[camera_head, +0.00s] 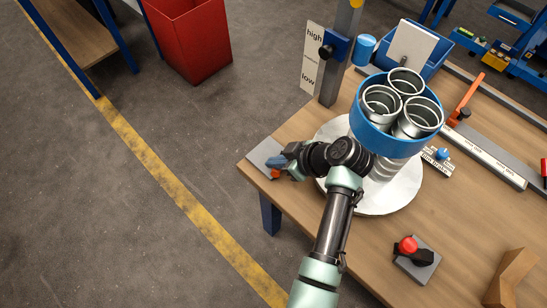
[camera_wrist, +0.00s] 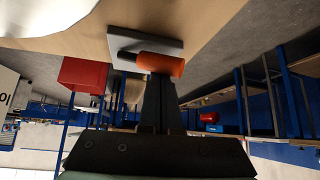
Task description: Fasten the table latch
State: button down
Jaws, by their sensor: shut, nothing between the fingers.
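A latch with an orange handle (camera_head: 275,173) sits on a grey plate (camera_head: 262,155) at the table's left corner. In the wrist view, the orange handle (camera_wrist: 162,65) lies across the picture, with a dark shaft at its left end and the grey plate (camera_wrist: 150,39) behind it. My gripper (camera_head: 282,162) is at this corner, right at the handle. In the wrist view, its dark fingers (camera_wrist: 158,82) are together and empty, their tips close to the handle. I cannot tell whether they touch it. My gripper partly hides the latch in the head view.
A round silver turntable (camera_head: 400,195) beside my arm carries a blue ring (camera_head: 385,143) around several metal ducts. A post with a high/low sign (camera_head: 312,58) stands behind. A red-knobbed switch (camera_head: 408,245) and a brown angled block (camera_head: 510,278) are on the right.

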jog(key=shift+s+d, duration=0.1)
jog(key=shift+d, duration=0.15)
dwell(0.4)
jog(key=a, duration=0.2)
jog(key=w+a, duration=0.1)
jog(key=shift+a+r, duration=0.25)
jog(key=shift+a, duration=0.05)
jog(key=w+d+v, duration=0.1)
jog(key=w+v, duration=0.1)
jog(key=v, duration=0.7)
jog(key=shift+s+r+p, duration=0.15)
jog(key=shift+r+p, duration=0.2)
jog(key=shift+p, duration=0.1)
jog(key=shift+d, duration=0.1)
